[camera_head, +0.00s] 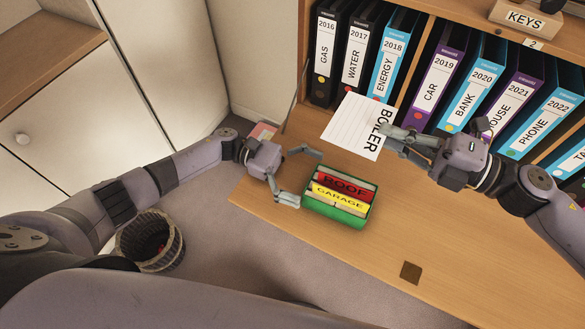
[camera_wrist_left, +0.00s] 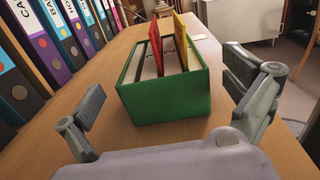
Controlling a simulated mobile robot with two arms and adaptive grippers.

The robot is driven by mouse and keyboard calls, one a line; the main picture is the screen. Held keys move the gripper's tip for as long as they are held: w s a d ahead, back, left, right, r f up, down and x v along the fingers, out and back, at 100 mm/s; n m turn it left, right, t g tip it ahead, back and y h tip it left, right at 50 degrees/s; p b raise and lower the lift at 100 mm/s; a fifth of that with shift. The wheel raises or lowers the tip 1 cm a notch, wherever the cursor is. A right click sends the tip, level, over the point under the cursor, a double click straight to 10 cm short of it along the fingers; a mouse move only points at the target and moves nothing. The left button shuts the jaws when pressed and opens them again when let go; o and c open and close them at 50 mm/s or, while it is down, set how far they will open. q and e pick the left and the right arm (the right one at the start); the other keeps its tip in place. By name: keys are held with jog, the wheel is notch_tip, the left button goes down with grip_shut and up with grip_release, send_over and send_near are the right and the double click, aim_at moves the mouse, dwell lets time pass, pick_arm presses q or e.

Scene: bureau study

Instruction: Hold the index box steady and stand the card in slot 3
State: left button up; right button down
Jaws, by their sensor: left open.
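The green index box (camera_head: 335,212) sits on the wooden desk, with a red ROOF card (camera_head: 345,185) and a yellow GARAGE card (camera_head: 340,199) in it. The box also shows in the left wrist view (camera_wrist_left: 166,101), where red and yellow cards stand towards its right side. My left gripper (camera_head: 296,176) is open at the box's left end, its fingers apart with the box ahead between them, not visibly touching. My right gripper (camera_head: 390,135) is shut on the white lined BOILER card (camera_head: 350,124), held above the desk behind the box. The slot numbers are mostly hidden.
A row of labelled binders (camera_head: 435,85) stands on the shelf behind and to the right. A KEYS box (camera_head: 525,18) is above them. A brown square (camera_head: 411,272) lies on the desk. A waste basket (camera_head: 150,243) stands on the floor at left. The desk right of the box is clear.

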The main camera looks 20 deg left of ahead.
pick_arm(q)
jog(key=shift+s+d, duration=0.1)
jog(key=shift+d, duration=0.25)
jog(key=shift+c, duration=0.2)
jog(key=c, duration=1.7)
jog(key=shift+o, duration=0.2)
